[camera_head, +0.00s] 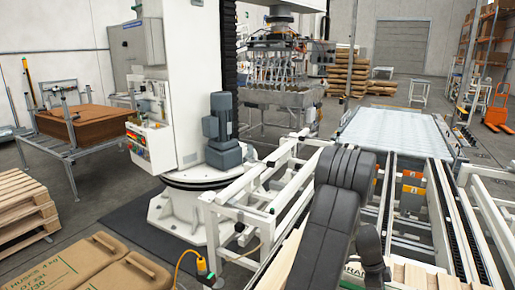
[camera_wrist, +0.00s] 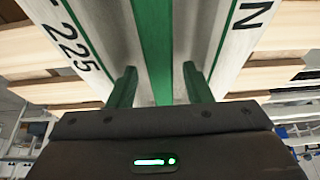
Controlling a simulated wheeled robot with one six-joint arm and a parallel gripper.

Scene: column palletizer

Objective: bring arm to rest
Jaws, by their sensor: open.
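My gripper (camera_wrist: 158,85) shows in the wrist view, with two green fingers standing apart and its dark body across the bottom. It is open, and no thing is seen clamped between the fingers. Past the fingers are pale panels (camera_wrist: 235,35) printed with dark characters, with green bands beside and between them. I cannot tell whether the fingers touch them. In the head view my dark grey arm reaches down in the lower middle, and my gripper cannot be made out there.
Pale wooden slats (camera_wrist: 50,60) lie close on both sides in the wrist view. In the head view are a white conveyor frame (camera_head: 240,195), a white column (camera_head: 190,90), stacked pallets (camera_head: 25,210) and brown printed packages (camera_head: 85,265) at lower left.

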